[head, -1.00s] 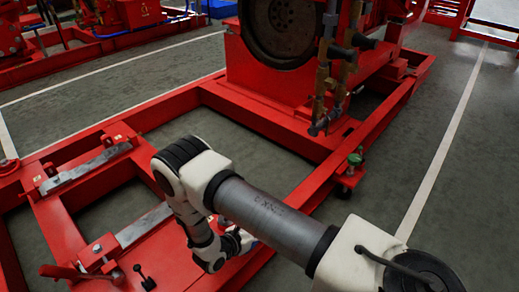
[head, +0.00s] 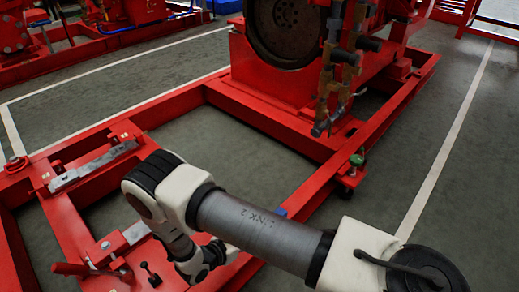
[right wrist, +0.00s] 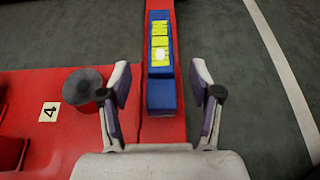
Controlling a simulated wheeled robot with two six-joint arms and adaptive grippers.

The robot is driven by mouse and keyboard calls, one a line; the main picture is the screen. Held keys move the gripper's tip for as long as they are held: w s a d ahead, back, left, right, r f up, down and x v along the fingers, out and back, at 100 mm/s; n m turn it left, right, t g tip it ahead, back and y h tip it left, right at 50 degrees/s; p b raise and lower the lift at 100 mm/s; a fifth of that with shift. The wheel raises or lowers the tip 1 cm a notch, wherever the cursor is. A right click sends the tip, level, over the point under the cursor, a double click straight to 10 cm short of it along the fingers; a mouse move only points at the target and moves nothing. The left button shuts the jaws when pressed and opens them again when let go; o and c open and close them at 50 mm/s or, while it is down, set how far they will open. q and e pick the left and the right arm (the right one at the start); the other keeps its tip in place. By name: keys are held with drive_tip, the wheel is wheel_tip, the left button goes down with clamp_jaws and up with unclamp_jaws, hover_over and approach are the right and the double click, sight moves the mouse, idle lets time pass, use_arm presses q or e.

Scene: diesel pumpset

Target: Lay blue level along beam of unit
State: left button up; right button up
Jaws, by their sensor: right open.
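The blue level (right wrist: 161,97), with a yellow-green label, lies lengthwise along the top of a red beam (right wrist: 160,12) in the right wrist view. In the head view a small blue part of it (head: 281,212) shows on the red beam (head: 322,186), the rest hidden behind my right arm. My right gripper (right wrist: 161,72) is open, with one finger on each side of the level and gaps between fingers and level. In the head view its fingers are hidden by the arm. My left gripper is in neither view.
A large flywheel (head: 284,28) and brass pipework (head: 338,75) stand behind the beam. Grey floor is clear at right.

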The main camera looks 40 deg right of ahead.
drive_tip(key=p+v, duration=0.4)
drive_tip(key=shift+r+p, duration=0.3)
drive_tip(key=shift+r, duration=0.15)
drive_tip(key=shift+a, duration=0.25)
drive_tip(key=shift+s+f+g, duration=0.3)
drive_tip(key=shift+s, duration=0.05)
drive_tip(key=s+a+f+m+g+y, duration=0.1)
drive_tip(key=s+f+m+g+y, duration=0.15)
drive_tip(key=s+m+y, duration=0.45)
drive_tip(key=s+a+f+m+g+y, duration=0.1)
drive_tip(key=s+m+g+y, duration=0.25)
drive_tip(key=s, duration=0.85)
drive_tip(key=r+m+t+y, duration=0.1)
drive_tip(key=m, duration=0.2)
drive_tip(key=w+r+m+t+y, duration=0.1)
drive_tip(key=r+m+t, duration=0.1)
drive_tip(key=m, duration=0.1)
drive_tip(key=r+m+t+y, duration=0.1)
drive_tip(key=m+t, duration=0.1)
drive_tip(key=m, duration=0.1)
drive_tip(key=shift+w+a+r, duration=0.3)
drive_tip(key=shift+r, duration=0.1)
